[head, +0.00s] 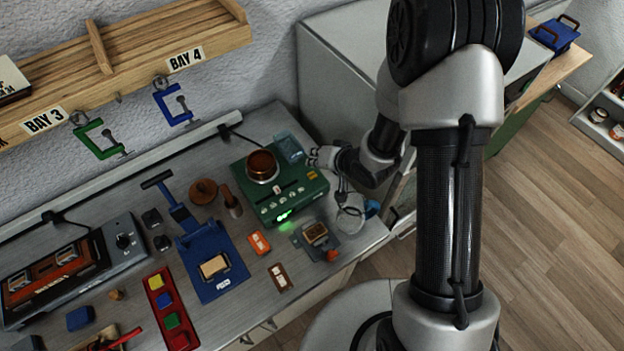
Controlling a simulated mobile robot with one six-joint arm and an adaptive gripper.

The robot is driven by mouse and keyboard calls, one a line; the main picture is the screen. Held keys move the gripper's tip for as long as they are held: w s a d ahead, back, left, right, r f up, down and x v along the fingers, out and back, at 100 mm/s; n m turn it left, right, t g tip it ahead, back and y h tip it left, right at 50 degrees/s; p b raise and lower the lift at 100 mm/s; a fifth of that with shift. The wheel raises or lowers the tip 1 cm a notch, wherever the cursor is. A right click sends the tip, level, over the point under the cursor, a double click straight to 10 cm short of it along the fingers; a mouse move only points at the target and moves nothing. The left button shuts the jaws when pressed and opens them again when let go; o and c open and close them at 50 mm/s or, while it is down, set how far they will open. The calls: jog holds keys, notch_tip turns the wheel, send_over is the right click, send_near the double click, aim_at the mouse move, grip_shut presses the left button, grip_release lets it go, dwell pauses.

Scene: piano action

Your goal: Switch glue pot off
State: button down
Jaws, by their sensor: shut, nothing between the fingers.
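The glue pot is a green box-shaped unit (285,199) with a copper-brown pot (262,165) seated on top, near the back right of the bench. A row of small pale controls runs along its front, and a green light (285,215) glows there. The switch position is too small to tell. My gripper (312,157) is shut and empty beside the unit's back right, pointing left. I cannot tell whether it touches the unit. My wrist and arm hide the area to the right.
A translucent blue container (289,148) stands just behind the pot. Clamps (100,140) hang below the shelf. The bench's right edge is close.

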aim_at(315, 173)
jog(key=shift+f+b, duration=0.8)
jog(key=shift+f, duration=0.7)
jog(key=shift+f+b, duration=0.3)
jog(key=shift+f, duration=0.15)
jog(key=shift+f, duration=0.1)
dwell(0.5)
